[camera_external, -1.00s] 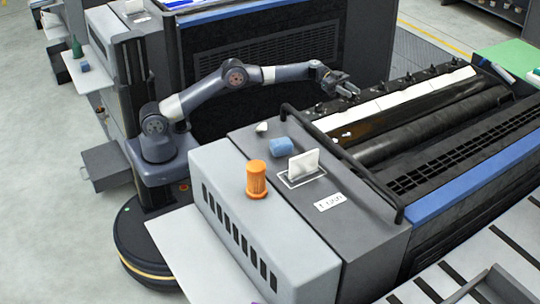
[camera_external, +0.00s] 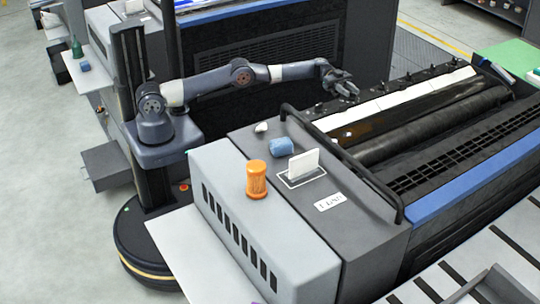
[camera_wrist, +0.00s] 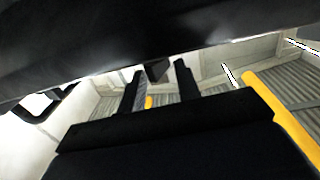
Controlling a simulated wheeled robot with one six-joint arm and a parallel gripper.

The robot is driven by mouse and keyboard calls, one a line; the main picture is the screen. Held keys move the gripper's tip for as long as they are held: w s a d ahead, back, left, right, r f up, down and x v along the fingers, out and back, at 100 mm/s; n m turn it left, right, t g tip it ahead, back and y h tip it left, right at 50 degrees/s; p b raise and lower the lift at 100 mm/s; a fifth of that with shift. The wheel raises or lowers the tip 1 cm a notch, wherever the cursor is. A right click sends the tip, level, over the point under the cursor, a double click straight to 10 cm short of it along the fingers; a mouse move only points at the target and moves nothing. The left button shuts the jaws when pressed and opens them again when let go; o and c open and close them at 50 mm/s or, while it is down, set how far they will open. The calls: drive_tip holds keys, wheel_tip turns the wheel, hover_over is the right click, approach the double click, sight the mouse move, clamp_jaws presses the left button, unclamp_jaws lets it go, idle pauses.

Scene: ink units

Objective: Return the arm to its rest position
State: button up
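My gripper (camera_external: 346,88) is at the end of my outstretched arm, above the near left end of the machine's row of white panels (camera_external: 400,98) in the external view. In the wrist view, the two dark fingers of my gripper (camera_wrist: 160,85) stand apart. Nothing shows held between them. My arm reaches right from its carriage on the column, with the elbow slightly raised.
An orange cylinder (camera_external: 257,180), a blue object (camera_external: 281,146), a small white piece (camera_external: 261,127) and a white card (camera_external: 303,164) stand on the machine's end cover. A black rail (camera_external: 345,160) runs beside them. A dark machine (camera_external: 275,60) stands behind my arm.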

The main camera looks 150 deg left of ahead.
drive_tip(key=shift+s+a, duration=0.1)
drive_tip(key=shift+s, duration=1.1)
